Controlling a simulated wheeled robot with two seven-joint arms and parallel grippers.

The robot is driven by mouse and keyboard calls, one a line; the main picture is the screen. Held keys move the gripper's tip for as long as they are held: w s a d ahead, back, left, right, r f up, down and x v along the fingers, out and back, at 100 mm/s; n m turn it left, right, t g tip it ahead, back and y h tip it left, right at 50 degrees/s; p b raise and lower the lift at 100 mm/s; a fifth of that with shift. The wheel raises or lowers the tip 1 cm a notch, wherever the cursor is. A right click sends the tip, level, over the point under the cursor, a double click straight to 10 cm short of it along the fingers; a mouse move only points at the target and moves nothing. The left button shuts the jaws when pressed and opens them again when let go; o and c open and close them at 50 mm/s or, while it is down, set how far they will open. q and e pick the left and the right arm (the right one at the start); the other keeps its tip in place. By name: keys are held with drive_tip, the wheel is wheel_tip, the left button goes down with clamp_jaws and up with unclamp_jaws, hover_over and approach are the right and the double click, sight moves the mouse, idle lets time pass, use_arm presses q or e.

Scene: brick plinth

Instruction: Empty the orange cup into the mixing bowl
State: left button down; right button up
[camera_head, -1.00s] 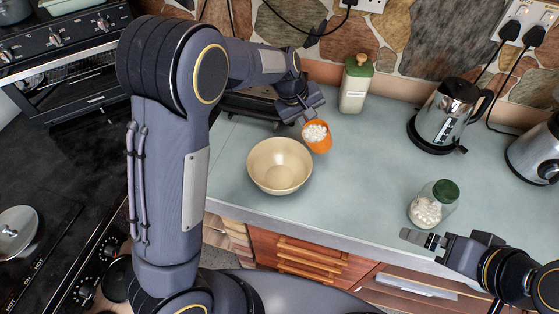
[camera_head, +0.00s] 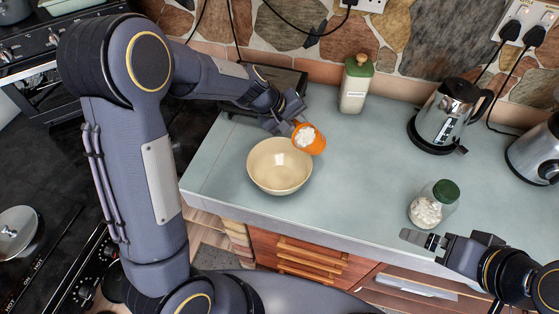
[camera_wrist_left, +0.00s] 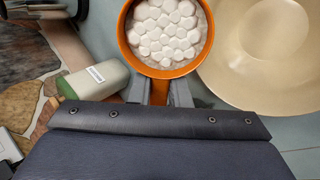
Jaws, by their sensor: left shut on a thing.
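The orange cup (camera_head: 317,146) is tilted beside the far right rim of the mixing bowl, its mouth turned toward the lower left. White round pieces fill much of it; they also show inside the orange cup (camera_wrist_left: 164,68) in the left wrist view. My left gripper (camera_head: 295,122) is shut on the cup; its fingers (camera_wrist_left: 168,92) show at the cup's side. The cream mixing bowl (camera_head: 262,178) stands on the counter and looks empty; it also shows in the left wrist view (camera_wrist_left: 270,50). My right gripper (camera_head: 422,239) is at the counter's front edge; its jaw opening is unclear.
A glass jar (camera_head: 426,211) with a green lid and white pieces stands near my right gripper. A green-topped bottle (camera_head: 354,88) stands behind the cup. A kettle (camera_head: 440,120) is at the back right. The counter (camera_head: 370,165) between bowl and jar is clear.

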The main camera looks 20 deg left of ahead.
use_arm(q)
drive_tip(key=shift+s+a+r+t+h, duration=0.2)
drive_tip(key=shift+a+r+t+h, duration=0.15)
drive_tip(key=shift+t+h, duration=0.3)
drive_tip(key=shift+f+h, duration=0.35)
drive_tip(key=shift+h, duration=0.1)
